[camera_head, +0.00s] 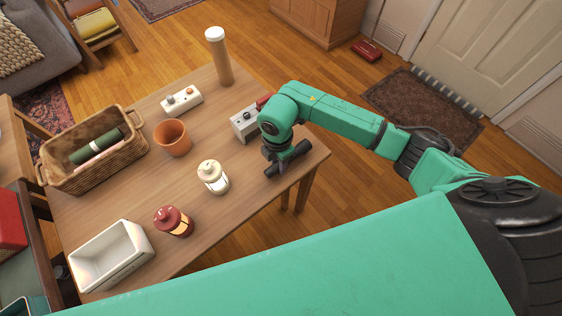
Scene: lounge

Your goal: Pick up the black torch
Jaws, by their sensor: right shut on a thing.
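The black torch (298,152) is a dark cylinder near the right end of the wooden table (245,190). My right arm reaches in from the right, and its gripper (279,163) points down at the torch. The right gripper is shut on the torch, around its middle. The fingertips are small and partly hidden, and I cannot tell whether the torch touches the tabletop. My left gripper is not in view.
Behind the right gripper stands a white-grey box (244,124). A cream lantern (213,177), red lantern (174,221), terracotta pot (172,138), wicker basket (92,178), white bin (112,255), tall cork-coloured bottle (222,62) and white switch box (181,101) share the table.

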